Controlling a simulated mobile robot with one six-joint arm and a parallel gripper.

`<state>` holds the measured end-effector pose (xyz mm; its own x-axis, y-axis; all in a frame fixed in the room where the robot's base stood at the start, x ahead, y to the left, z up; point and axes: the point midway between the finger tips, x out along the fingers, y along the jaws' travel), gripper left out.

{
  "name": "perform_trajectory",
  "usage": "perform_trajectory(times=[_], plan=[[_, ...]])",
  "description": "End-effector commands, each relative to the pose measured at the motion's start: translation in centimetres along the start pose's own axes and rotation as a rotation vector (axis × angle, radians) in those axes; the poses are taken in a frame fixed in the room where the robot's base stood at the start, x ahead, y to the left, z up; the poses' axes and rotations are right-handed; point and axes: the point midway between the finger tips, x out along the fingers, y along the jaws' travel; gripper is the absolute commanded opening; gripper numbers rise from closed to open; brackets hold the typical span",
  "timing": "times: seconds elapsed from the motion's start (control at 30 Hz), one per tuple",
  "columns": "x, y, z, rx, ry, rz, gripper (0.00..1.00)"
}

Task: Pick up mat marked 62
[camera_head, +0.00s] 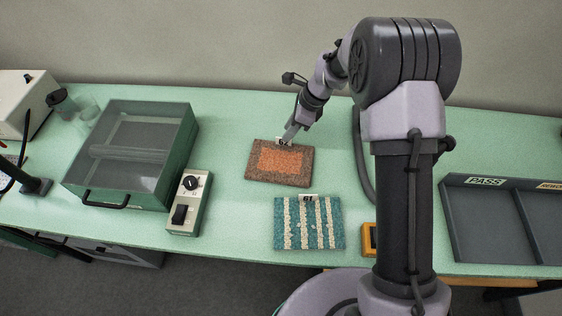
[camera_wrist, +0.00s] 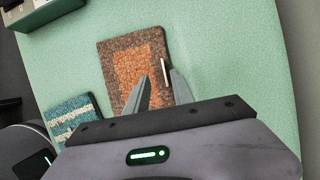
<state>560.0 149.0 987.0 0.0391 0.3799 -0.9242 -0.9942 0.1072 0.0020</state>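The mat marked 62 (camera_head: 280,163) is brown with an orange centre and lies flat on the green table. Its white tag stands up at the far edge and reads 62 in the head view. The mat also shows in the wrist view (camera_wrist: 118,60), with the tag seen edge-on as a thin white strip. My gripper (camera_head: 291,134) is at the tag's edge of this mat. In the wrist view my gripper (camera_wrist: 158,76) has its two fingers apart, with the tag's strip between or just beyond the tips. Whether they touch it I cannot tell.
A teal and white striped mat marked 61 (camera_head: 309,223) lies just in front. A control box (camera_head: 189,203) and a clear-lidded green case (camera_head: 134,155) stand left. A grey divided tray marked PASS (camera_head: 476,222) is at right. A yellow object (camera_head: 369,240) is partly hidden by my arm.

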Motion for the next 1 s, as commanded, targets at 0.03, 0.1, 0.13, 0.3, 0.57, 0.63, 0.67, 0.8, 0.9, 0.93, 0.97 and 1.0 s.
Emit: perform_trajectory(times=[0.03, 0.1, 0.13, 0.3, 0.57, 0.63, 0.67, 0.8, 0.9, 0.93, 0.97, 1.0], plan=[[0.8, 0.0, -0.1, 0.000, 0.000, 0.001, 0.29], [1.3, 0.0, 0.0, 0.000, 0.000, 0.000, 0.29], [1.5, -0.1, 0.0, -0.001, 0.000, 0.000, 0.29], [4.2, -0.7, 0.2, -0.003, 0.001, 0.000, 0.29], [6.4, -0.8, 0.3, 0.000, 0.001, -0.001, 0.29], [6.4, -0.8, 0.3, -0.001, 0.001, -0.001, 0.27], [6.4, -0.8, 0.3, -0.001, 0.001, -0.001, 0.21], [6.3, -0.8, 0.3, -0.001, 0.001, -0.001, 0.00], [6.3, -0.7, 0.3, -0.001, 0.001, -0.001, 0.00], [6.3, -0.7, 0.3, -0.001, 0.001, -0.001, 0.00], [6.3, -0.7, 0.3, -0.001, 0.001, -0.001, 0.00], [6.3, -0.7, 0.3, -0.001, 0.001, -0.001, 0.00]])
